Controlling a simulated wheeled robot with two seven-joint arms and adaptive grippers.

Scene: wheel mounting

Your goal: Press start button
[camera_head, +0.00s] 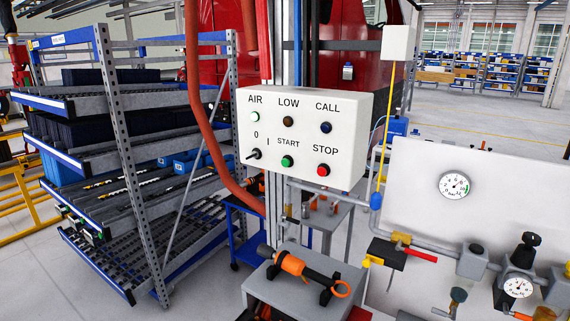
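The green start button (287,161) sits in the lower middle of a white control box (350,112), under the label START. A red stop button (323,170) is to its right. A black switch (254,154) marked 0 and I is to its left. Above are a green AIR light (255,117), a dark LOW light (288,121) and a dark blue CALL button (326,128). Neither of my grippers shows in the head view, and nothing covers the start button.
A blue and grey shelf rack (132,165) stands at the left. A red hose (207,140) hangs beside the box. An orange and black tool (297,265) lies on a grey stand below. A panel (420,185) with gauges and pipes is at the right.

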